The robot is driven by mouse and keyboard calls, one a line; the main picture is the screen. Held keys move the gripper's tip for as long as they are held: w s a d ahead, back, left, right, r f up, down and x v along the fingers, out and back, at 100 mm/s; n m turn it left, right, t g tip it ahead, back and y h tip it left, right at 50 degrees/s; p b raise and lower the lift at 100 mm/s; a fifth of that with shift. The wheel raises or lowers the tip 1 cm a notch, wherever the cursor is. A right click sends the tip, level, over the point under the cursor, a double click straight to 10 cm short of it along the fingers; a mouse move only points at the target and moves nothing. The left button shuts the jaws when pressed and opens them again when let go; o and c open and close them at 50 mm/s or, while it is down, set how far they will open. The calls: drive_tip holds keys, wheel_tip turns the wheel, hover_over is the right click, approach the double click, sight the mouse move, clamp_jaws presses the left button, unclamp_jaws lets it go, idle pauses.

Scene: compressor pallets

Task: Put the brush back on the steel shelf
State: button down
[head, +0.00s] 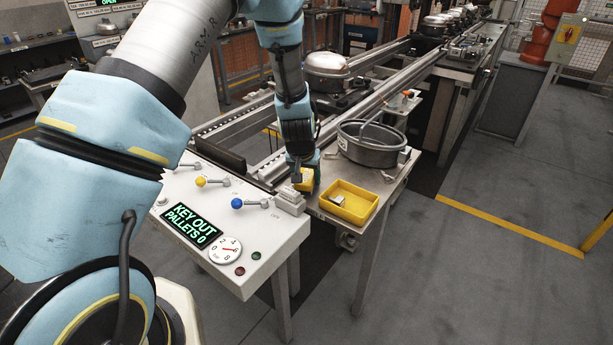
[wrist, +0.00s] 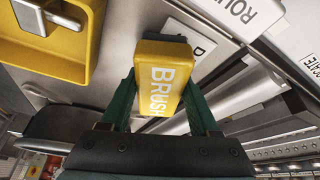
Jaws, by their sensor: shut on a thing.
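The brush (wrist: 163,72) is a yellow block with BRUSH in white letters and a dark underside. My gripper (wrist: 158,92) is shut on it, with a green finger on each side. In the head view, my gripper (head: 303,178) points down at the left end of the steel shelf (head: 394,186), beside the control panel. The brush (head: 302,181) shows there partly, as a yellow patch. It is over or at the shelf surface; I cannot tell whether it touches. A label partly hidden by the brush lies on the surface behind it.
A yellow tray (head: 348,203) with a small metal piece stands right of my gripper. A round grey pan (head: 368,144) sits behind it. The control panel (head: 235,225) with colored-knob levers is close on the left. Conveyor rails (head: 370,92) carrying a compressor (head: 326,72) run behind.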

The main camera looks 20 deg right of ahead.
drive_tip(key=shift+c, duration=0.6)
unclamp_jaws()
drive_tip(key=shift+f, duration=0.1)
drive_tip(key=shift+r, duration=0.25)
drive_tip(key=b+v, duration=0.2)
drive_tip(key=v, duration=0.9)
drive_tip(key=shift+s+a+r+b, duration=0.1)
drive_tip(key=shift+a+r+b, duration=0.05)
drive_tip(key=shift+r+b, duration=0.25)
drive_tip(key=a+r+n+y, duration=0.1)
drive_tip(key=a+r+n, duration=0.2)
drive_tip(key=a, duration=1.3)
drive_tip(key=s+a+r+n+g, duration=0.1)
drive_tip(key=s+a, duration=0.2)
drive_tip(key=a, duration=0.5)
drive_tip(key=s+a+r+n+g+y, duration=0.1)
drive_tip(key=s+a, duration=0.3)
drive_tip(key=a, duration=0.5)
drive_tip(key=shift+a+n+y, duration=0.3)
drive_tip(key=shift+n, duration=0.4)
